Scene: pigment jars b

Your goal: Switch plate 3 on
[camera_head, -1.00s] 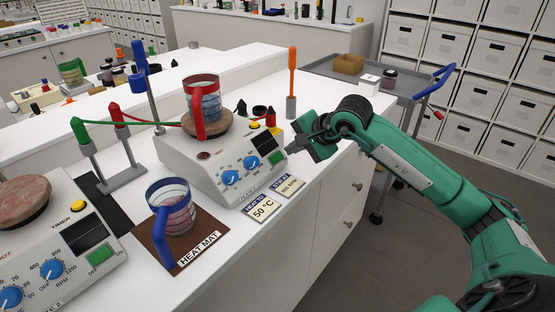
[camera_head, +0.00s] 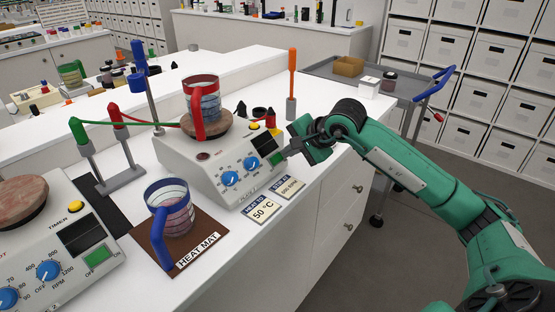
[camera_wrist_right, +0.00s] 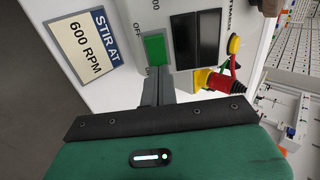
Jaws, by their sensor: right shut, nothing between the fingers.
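The hot plate (camera_head: 215,160) in the middle of the bench has two blue knobs, a dark display and a green rocker switch (camera_head: 276,158) at its right front; its plate number is too small to read surely. A red-handled beaker (camera_head: 203,100) stands on its round top. My right gripper (camera_head: 287,153) is shut and empty, its tips right at the switch. In the right wrist view the green switch (camera_wrist_right: 155,48) shows just beyond the fingertips (camera_wrist_right: 157,88), with "OFF" beside it. I cannot tell whether they touch or which way the rocker is set. My left gripper is not in view.
Cards reading 50 °C (camera_head: 263,209) and 600 RPM (camera_wrist_right: 83,48) lie in front of the plate. A blue-handled beaker (camera_head: 170,205) stands on the heat mat (camera_head: 187,257). Another hot plate (camera_head: 60,265) is at left. An orange-handled tool (camera_head: 292,75) stands behind my gripper.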

